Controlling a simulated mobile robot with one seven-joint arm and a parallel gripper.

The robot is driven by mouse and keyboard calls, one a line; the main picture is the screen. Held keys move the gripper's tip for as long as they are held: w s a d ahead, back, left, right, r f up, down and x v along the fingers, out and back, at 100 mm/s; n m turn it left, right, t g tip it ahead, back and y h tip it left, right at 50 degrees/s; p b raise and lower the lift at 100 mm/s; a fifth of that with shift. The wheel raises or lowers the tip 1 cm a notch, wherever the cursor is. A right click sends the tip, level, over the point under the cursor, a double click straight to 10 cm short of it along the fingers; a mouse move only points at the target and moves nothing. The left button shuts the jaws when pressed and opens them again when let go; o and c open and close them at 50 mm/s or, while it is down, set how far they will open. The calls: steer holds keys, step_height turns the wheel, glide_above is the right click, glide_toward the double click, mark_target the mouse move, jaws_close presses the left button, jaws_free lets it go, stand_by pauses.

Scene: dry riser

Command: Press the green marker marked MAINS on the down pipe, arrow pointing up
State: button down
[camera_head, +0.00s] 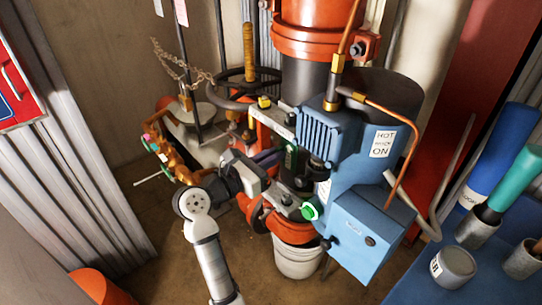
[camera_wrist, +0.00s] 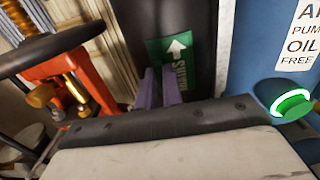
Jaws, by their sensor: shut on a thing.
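The green MAINS marker (camera_wrist: 192,60) shows in the wrist view, with a white arrow pointing up and white lettering running along it. It is held at the front of the dark down pipe (camera_wrist: 180,18); I cannot tell whether its back touches the pipe all over. My gripper (camera_wrist: 164,82) has two purple fingers shut on the marker, and they hide its lower left part. In the head view my gripper (camera_head: 274,157) reaches the pipe from the left, and the marker (camera_head: 290,158) shows as a small green patch on the dark pipe.
A blue pump unit (camera_head: 345,150) with a lit green button (camera_head: 310,211) stands close right of the pipe. A black handwheel (camera_wrist: 45,50) on an orange valve is close left. A white bucket (camera_head: 299,262) stands below. A blue bench (camera_head: 425,285) is at the right.

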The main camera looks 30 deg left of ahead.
steer(key=c, duration=1.5)
jaws_free()
steer(key=shift+w, duration=0.1)
steer(key=shift+o, duration=0.2)
steer(key=b+v, duration=0.3)
steer(key=v, duration=1.1)
